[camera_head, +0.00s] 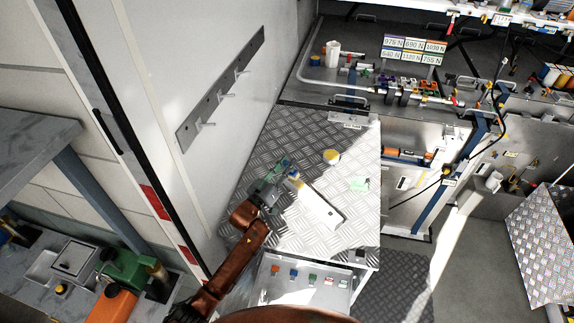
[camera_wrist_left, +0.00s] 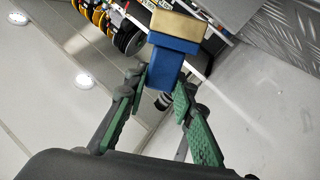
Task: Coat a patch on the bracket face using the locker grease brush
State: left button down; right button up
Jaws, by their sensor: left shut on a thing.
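My left gripper (camera_head: 280,172) is above the tread-plate locker top. In the left wrist view its green-padded fingers (camera_wrist_left: 160,88) are around the lower end of a blue block-shaped brush (camera_wrist_left: 173,58) with a tan end that points away from the gripper. In the head view the brush's pale yellow end (camera_head: 294,175) shows beside the fingers. A white plate (camera_head: 318,206) with a small dark mark lies just right of and below the gripper. I cannot tell whether this is the bracket. My right gripper is not in view.
A pegged metal rail (camera_head: 222,92) is on the wall at left. A bench with fittings (camera_head: 400,90) stands behind. The tread plate's far end is clear.

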pick_arm(q)
notch_tip(320, 180, up, 4)
jog(key=p, duration=0.2)
jog(key=shift+p, duration=0.3)
jog(key=shift+r+p, duration=0.4)
jog(key=shift+r, duration=0.3)
jog(key=shift+r, duration=0.1)
jog(key=shift+r, duration=1.4)
jog(key=shift+f, duration=0.1)
jog(key=shift+d+f+b, duration=0.1)
jog(key=shift+f+b, duration=0.55)
jog(key=shift+f, duration=0.2)
